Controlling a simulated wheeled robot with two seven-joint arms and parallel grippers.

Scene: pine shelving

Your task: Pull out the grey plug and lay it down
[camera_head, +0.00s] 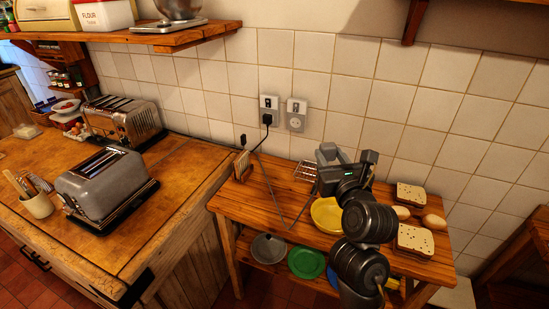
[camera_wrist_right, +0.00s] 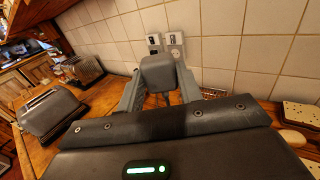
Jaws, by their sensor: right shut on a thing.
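My right gripper (camera_head: 334,158) is above the back of the small wooden table. In the right wrist view its fingers are shut on the grey plug (camera_wrist_right: 158,72), a rounded grey block held clear of the wall. The right wall socket (camera_head: 296,122) shows an empty round face. The left wall socket (camera_head: 268,104) has a black plug (camera_head: 267,119) in it. A thin grey cable (camera_head: 277,203) runs in a V over the table toward the gripper. Its ends are hard to make out. My left gripper is not in view.
The small table (camera_head: 262,208) holds a toast rack (camera_head: 242,166), a yellow bowl (camera_head: 327,215), a wire rack (camera_head: 305,171) and bread slices (camera_head: 414,240). Bare wood shows at its left and front. A grey toaster (camera_head: 103,185) stands on the counter at left.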

